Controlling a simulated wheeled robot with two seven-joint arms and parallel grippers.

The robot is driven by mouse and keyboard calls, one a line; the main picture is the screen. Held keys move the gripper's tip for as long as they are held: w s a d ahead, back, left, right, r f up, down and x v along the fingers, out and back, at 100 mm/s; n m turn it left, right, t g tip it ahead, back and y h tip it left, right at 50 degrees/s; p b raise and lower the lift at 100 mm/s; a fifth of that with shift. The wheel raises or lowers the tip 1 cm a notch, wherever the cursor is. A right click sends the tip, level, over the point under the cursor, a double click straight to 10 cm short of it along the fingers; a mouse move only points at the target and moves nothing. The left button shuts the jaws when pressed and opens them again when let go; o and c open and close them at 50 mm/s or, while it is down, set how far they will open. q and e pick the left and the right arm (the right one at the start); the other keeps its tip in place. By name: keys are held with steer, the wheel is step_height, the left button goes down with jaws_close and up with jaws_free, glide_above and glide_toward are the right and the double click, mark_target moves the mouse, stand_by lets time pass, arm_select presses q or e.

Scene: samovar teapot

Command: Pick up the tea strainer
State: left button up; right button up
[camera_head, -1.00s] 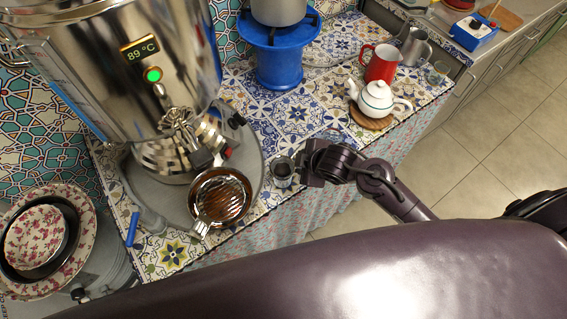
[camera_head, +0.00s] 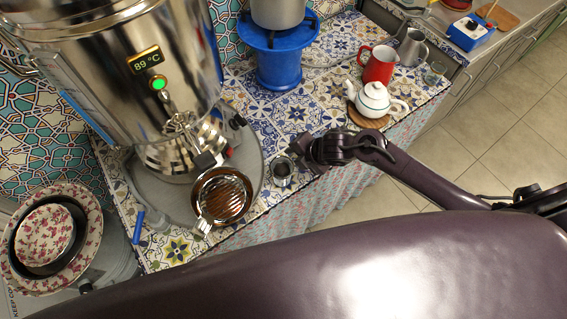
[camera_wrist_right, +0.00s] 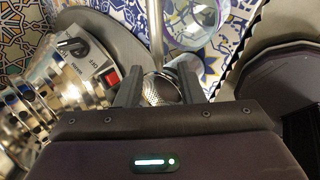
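The tea strainer is a small metal mesh bowl (camera_wrist_right: 160,89). In the right wrist view it sits between and just beyond the two fingers of my right gripper (camera_wrist_right: 160,84). The fingers are apart, with no clear contact on the strainer. In the head view a small dark-centred round thing, likely the strainer (camera_head: 281,169), is at the counter's front, right of the samovar's drip bowl. My right gripper (camera_head: 297,151) is right beside it, coming from the right; its fingertips are hard to make out there. My left gripper is out of view.
The samovar (camera_head: 125,75) stands left on a round grey tray, with a brown drip bowl (camera_head: 223,196) under its tap. A white teapot (camera_head: 374,98), red jug (camera_head: 379,65) and blue stove (camera_head: 277,63) stand farther back. Patterned bowls (camera_head: 45,235) are at left.

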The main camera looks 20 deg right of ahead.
steer(key=shift+x, duration=0.95)
jaws_close()
steer(key=shift+r, duration=0.15)
